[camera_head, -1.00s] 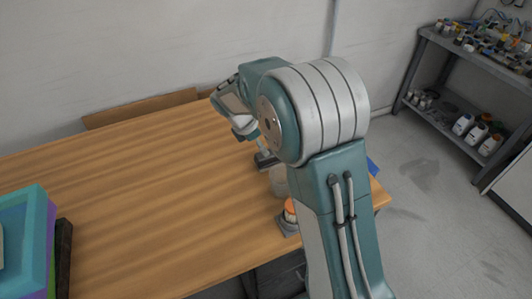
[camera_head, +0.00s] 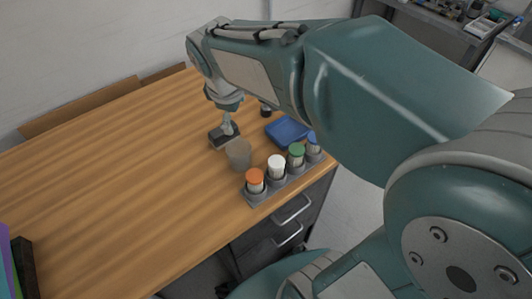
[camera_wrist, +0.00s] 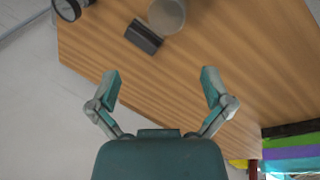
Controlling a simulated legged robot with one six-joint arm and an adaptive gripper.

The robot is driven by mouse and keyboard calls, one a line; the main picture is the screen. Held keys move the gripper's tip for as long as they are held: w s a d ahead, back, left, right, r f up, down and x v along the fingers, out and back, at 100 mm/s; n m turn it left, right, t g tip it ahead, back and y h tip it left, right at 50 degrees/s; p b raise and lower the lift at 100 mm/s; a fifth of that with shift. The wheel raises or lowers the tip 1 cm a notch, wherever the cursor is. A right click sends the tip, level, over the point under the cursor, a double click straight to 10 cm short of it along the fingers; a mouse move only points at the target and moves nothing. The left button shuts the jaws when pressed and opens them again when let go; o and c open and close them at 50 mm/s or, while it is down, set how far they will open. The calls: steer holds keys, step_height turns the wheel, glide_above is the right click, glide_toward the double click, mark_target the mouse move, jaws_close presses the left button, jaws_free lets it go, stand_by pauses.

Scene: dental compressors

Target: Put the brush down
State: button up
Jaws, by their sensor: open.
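My gripper (camera_wrist: 160,74) is open in the wrist view, with only bare wood showing between its fingers. No other brush is clear. A greyish cup (camera_head: 239,155) stands beside the block, and it also shows in the wrist view (camera_wrist: 167,14).
A grey rack (camera_head: 272,188) holds several capped jars near the table's front right edge. A blue tray (camera_head: 287,132) lies behind it. A small dark object (camera_head: 265,111) stands beyond. The wooden tabletop (camera_head: 110,170) is clear at the left, up to coloured bins (camera_head: 8,262).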

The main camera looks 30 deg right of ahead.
steer(key=s+r+m+t+y, duration=0.1)
steer(key=s+m+t, duration=0.1)
steer(key=s+m, duration=0.7)
steer(key=s, duration=0.5)
steer(key=shift+d+m+t+y, duration=0.25)
steer(key=shift+m+t+y, duration=0.05)
steer(key=shift+t+y, duration=0.1)
steer(key=shift+w, duration=0.15)
